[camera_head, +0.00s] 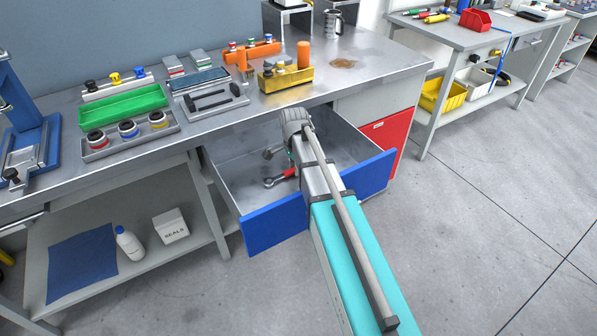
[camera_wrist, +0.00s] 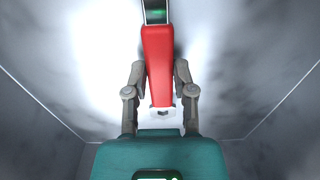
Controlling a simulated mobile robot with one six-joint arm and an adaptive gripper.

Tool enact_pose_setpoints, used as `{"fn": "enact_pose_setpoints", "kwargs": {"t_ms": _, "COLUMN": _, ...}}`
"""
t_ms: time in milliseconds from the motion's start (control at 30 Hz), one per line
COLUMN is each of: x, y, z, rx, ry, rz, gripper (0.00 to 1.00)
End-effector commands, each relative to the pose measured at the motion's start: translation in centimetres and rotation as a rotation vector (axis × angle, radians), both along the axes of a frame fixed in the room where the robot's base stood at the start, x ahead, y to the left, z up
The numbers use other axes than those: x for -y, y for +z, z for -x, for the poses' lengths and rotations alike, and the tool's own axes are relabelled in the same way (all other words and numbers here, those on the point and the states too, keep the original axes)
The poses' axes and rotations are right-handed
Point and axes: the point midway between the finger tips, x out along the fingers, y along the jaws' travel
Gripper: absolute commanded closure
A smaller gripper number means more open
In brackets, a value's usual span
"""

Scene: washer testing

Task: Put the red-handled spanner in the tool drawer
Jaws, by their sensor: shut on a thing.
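The red-handled spanner (camera_head: 287,174) is inside the open blue-fronted tool drawer (camera_head: 262,224), its grey head toward the left. In the wrist view its red handle (camera_wrist: 158,55) runs up the middle, with the metal shank at the top edge. My gripper (camera_wrist: 160,72) is shut on the handle, one finger on each side. In the head view my arm reaches over the drawer front and hides part of the gripper and drawer. I cannot tell whether the spanner touches the drawer floor.
The workbench (camera_head: 225,118) overhangs the drawer's back, holding a green tray (camera_head: 122,106), a yellow block (camera_head: 286,78) and other parts. A red panel (camera_head: 388,135) is right of the drawer. The lower shelf holds a white bottle (camera_head: 129,243) and box (camera_head: 170,226). Floor at right is clear.

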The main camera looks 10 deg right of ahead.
Motion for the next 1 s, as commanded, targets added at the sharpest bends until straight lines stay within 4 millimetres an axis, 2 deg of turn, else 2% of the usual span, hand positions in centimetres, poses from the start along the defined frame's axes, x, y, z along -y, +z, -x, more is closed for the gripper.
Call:
{"fn": "enact_pose_setpoints", "kwargs": {"t_ms": 533, "x": 0.00, "y": -0.62, "z": 0.00, "rx": 0.000, "ry": 0.000, "rz": 0.000, "gripper": 1.00}}
{"fn": "enact_pose_setpoints", "kwargs": {"t_ms": 567, "x": 0.00, "y": -0.60, "z": 0.00, "rx": 0.000, "ry": 0.000, "rz": 0.000, "gripper": 0.65}}
{"fn": "enact_pose_setpoints", "kwargs": {"t_ms": 733, "x": -0.01, "y": -0.51, "z": 0.00, "rx": 0.000, "ry": 0.000, "rz": 0.000, "gripper": 0.33}}
{"fn": "enact_pose_setpoints", "kwargs": {"t_ms": 1000, "x": -0.02, "y": -0.51, "z": 0.01, "rx": 0.000, "ry": 0.000, "rz": 0.000, "gripper": 0.32}}
